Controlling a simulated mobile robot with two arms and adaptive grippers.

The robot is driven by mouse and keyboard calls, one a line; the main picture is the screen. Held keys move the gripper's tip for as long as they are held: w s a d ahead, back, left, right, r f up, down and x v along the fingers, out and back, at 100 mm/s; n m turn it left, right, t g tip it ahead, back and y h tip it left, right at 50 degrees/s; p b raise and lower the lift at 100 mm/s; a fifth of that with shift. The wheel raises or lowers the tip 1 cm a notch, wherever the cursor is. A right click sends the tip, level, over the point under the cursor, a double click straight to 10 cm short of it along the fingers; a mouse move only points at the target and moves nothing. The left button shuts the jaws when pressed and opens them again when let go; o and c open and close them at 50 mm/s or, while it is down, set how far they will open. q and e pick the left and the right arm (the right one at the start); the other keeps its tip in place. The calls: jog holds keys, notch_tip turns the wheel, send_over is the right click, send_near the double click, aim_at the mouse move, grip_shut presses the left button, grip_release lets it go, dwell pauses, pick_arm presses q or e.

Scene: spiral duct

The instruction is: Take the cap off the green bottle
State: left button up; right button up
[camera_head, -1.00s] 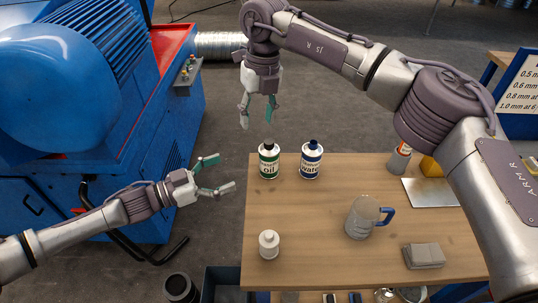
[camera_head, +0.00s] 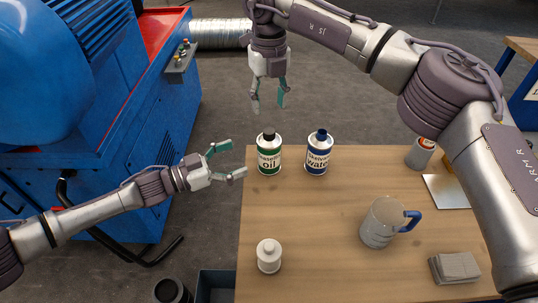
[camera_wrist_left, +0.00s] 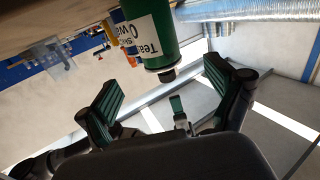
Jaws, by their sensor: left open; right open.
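A blue-labelled water bottle (camera_head: 318,155) stands close right of the green one. A white bottle (camera_head: 268,257), a mug with a blue handle (camera_head: 383,222) and a grey block (camera_head: 454,267) are on the wooden table (camera_head: 310,230). A blue machine (camera_head: 130,130) stands at left.

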aim_at(269, 146)
pick_arm(q)
jog(key=x, duration=0.9)
jog(key=shift+w+d, duration=0.1)
jog(key=shift+d, duration=0.2)
grip_shut()
pick_arm(e)
jog(key=m, duration=0.3)
jog(key=shift+m, duration=0.3)
jog(key=m, duration=0.4)
jog(key=shift+m, duration=0.4)
jog(key=m, duration=0.9)
jog(key=shift+f, duration=0.1)
jog(key=shift+m, duration=0.3)
jog(key=shift+f, duration=3.9)
